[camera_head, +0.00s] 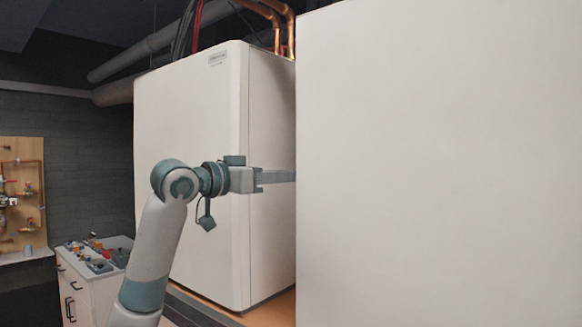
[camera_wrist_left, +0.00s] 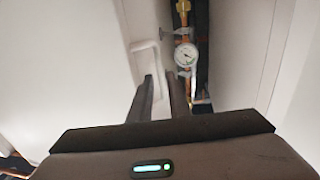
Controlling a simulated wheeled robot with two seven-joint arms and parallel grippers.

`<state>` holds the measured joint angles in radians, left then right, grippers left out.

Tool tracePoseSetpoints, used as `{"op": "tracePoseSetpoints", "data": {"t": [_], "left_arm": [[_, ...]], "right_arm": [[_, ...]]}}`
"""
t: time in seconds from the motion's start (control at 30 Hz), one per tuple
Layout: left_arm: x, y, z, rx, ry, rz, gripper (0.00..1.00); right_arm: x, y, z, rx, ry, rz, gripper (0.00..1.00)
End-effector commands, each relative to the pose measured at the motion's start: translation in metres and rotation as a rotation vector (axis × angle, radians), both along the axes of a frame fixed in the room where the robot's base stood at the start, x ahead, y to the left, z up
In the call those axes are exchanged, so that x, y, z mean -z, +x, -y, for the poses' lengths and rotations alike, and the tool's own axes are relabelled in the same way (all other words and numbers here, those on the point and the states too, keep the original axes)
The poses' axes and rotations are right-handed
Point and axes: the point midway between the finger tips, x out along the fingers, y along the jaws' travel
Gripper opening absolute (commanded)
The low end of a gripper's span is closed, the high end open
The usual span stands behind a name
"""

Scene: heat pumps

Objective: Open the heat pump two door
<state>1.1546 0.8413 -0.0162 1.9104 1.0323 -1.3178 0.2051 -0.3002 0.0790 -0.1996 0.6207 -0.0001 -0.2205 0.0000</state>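A white heat pump cabinet (camera_head: 190,120) with a small label at its top stands left of centre in the head view. A large, plain white panel (camera_head: 440,165) fills the right side, nearer to me. I cannot tell which is heat pump two. My left gripper (camera_head: 278,176) points right across the cabinet's side, its tips at the near panel's edge and partly hidden. In the left wrist view, its two dark fingers (camera_wrist_left: 161,88) are apart, with a pale strip visible between them. A white, handle-like bar (camera_wrist_left: 145,46) is just beyond the tips; contact is unclear. My right gripper is not in view.
A pressure gauge (camera_wrist_left: 186,55) on copper piping shows in a narrow gap between white surfaces. A small drawer cabinet (camera_head: 98,285) with parts on top stands at lower left. A wooden board (camera_head: 22,190) with pipe fittings is at far left. Copper pipes (camera_head: 283,22) rise behind the cabinet.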

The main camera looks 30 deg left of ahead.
Motion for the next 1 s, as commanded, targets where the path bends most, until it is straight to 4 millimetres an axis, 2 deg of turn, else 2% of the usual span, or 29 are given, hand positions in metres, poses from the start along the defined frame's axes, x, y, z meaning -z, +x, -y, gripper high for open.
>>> {"op": "tracePoseSetpoints", "data": {"t": [0.03, 0.2, 0.6, 0.67, 0.7, 1.0], "left_arm": [[-0.003, 0.007, 0.003, 0.003, -0.003, -0.002, 0.17], [-0.002, 0.021, 0.006, 0.002, -0.001, 0.001, 0.17], [0.0, 0.026, 0.007, 0.0, 0.0, 0.001, 0.17], [0.0, 0.025, 0.007, 0.0, 0.0, 0.001, 0.02], [0.0, 0.025, 0.007, 0.0, 0.0, 0.001, 0.0], [0.0, 0.025, 0.007, 0.001, 0.0, 0.001, 0.0]], "right_arm": [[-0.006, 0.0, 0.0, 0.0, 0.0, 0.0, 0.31], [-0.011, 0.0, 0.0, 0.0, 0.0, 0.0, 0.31], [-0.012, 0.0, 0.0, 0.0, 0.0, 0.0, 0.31], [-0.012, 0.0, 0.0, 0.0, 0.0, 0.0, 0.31], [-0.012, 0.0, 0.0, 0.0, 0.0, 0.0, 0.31], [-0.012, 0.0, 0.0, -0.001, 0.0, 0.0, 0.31]]}}
